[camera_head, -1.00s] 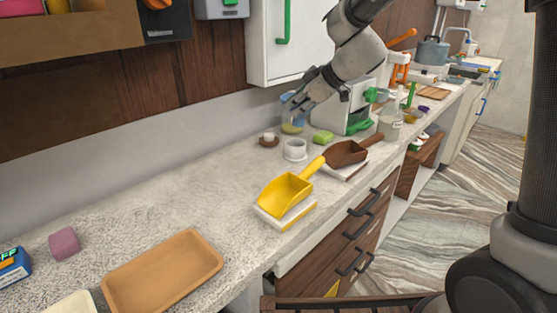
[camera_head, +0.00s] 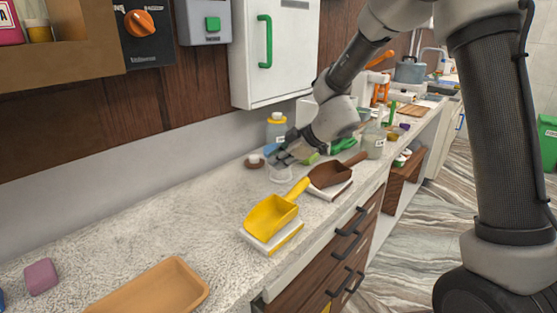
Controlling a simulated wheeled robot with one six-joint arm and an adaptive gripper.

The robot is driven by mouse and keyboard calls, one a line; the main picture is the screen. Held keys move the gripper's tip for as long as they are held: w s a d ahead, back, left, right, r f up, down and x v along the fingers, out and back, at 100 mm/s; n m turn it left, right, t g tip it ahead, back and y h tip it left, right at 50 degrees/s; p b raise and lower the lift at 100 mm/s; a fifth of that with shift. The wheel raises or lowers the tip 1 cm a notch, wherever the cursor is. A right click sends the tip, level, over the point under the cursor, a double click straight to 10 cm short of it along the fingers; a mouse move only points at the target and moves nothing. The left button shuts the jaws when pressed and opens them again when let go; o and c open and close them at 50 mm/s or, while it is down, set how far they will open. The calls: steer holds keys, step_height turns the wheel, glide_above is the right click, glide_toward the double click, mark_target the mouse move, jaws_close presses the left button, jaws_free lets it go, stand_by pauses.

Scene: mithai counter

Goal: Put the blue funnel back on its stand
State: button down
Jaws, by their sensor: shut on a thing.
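My gripper (camera_head: 279,157) is shut on the blue funnel (camera_head: 271,150). Only a small blue part of the funnel shows at the fingertips; the fingers hide the rest. The white, ring-shaped stand (camera_head: 279,174) is on the counter directly below the gripper in the picture. The gripper and funnel overlap its upper edge in the view. I cannot tell whether the funnel touches the stand or is seated in it.
A small brown dish with a white piece (camera_head: 254,161) is just left of the stand. A yellow-lidded jar (camera_head: 277,128) stands behind. A yellow scoop (camera_head: 271,216) and a brown scoop (camera_head: 328,174) lie in front and right. The counter's left middle (camera_head: 150,220) is clear.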

steer(key=shift+f, duration=0.2)
steer(key=c, duration=1.5)
jaws_free()
steer(key=shift+r, duration=0.25)
steer(key=v, duration=1.2)
steer(key=s+d+r+m+h, duration=0.2)
steer(key=s+d+m+h, duration=0.2)
steer(key=s+d+m, duration=0.4)
steer(key=s+d+r+m+g+h, duration=0.1)
steer(key=s+d+m, duration=0.7)
steer(key=s+d, duration=0.8)
steer(key=s+r+h, duration=0.1)
steer(key=s+h, duration=0.1)
steer(key=s, duration=0.1)
steer(key=shift+s+r+h, duration=0.35)
steer(key=shift+r+h, duration=0.05)
